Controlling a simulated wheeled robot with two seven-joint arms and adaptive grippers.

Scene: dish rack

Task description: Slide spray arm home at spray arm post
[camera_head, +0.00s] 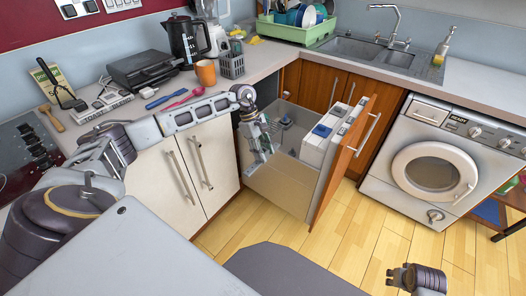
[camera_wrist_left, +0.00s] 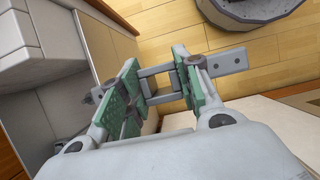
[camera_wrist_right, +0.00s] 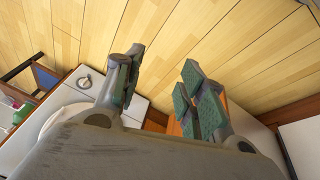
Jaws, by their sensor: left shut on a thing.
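My left gripper (camera_head: 262,148) is over the left side of an open pull-out drawer unit (camera_head: 284,190). In the left wrist view the green-padded fingers of the left gripper (camera_wrist_left: 160,82) are closed on a grey bar-like part, which looks like the spray arm (camera_wrist_left: 228,62); it sticks out past both fingers. In the head view the gripper mostly hides it. A small grey upright piece (camera_head: 285,122) stands inside the drawer to the right of the gripper; I cannot tell whether it is the post. My right gripper (camera_head: 418,277) is open and empty over the floor; its fingers show apart (camera_wrist_right: 165,85).
White boxes (camera_head: 316,150) with a blue item fill the drawer's right side. The drawer's wooden front (camera_head: 343,160) stands out over the floor. A washing machine (camera_head: 436,168) is at the right. The worktop (camera_head: 262,58) carries a kettle, orange cup and utensils.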

